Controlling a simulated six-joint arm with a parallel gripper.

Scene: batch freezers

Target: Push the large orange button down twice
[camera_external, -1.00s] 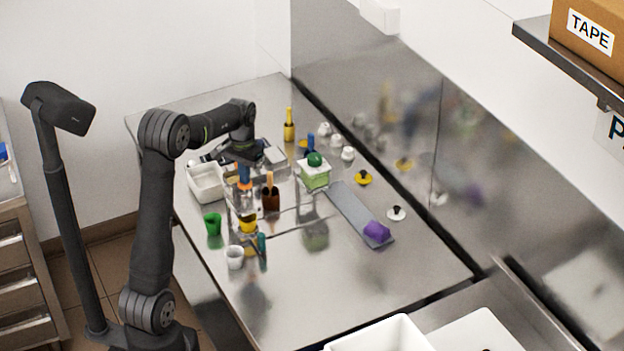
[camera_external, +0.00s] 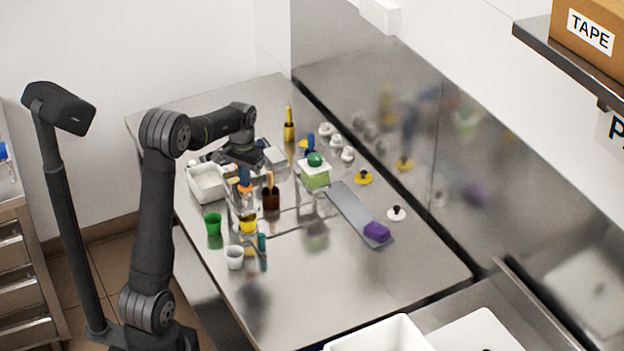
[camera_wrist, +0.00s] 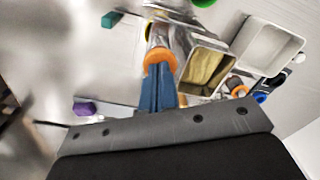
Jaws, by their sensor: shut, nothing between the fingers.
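The orange button (camera_external: 245,188) is a rounded orange cap on top of a shiny, pale box-like base (camera_external: 243,207) at the left middle of the steel table. In the wrist view the button (camera_wrist: 159,57) shows just beyond the fingertips. My gripper (camera_external: 244,177) is shut and empty. Its blue fingers (camera_wrist: 158,88) are together and their tips are at the button, overlapping its edge in the wrist view. I cannot tell whether they touch it or whether the cap is pressed down.
A white bin (camera_external: 206,195) stands left of the button, and a brown container (camera_external: 271,198) right of it. Green (camera_external: 213,224), yellow (camera_external: 248,226) and white cups (camera_external: 235,257) stand in front. A green-topped box (camera_external: 314,175) is further right.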

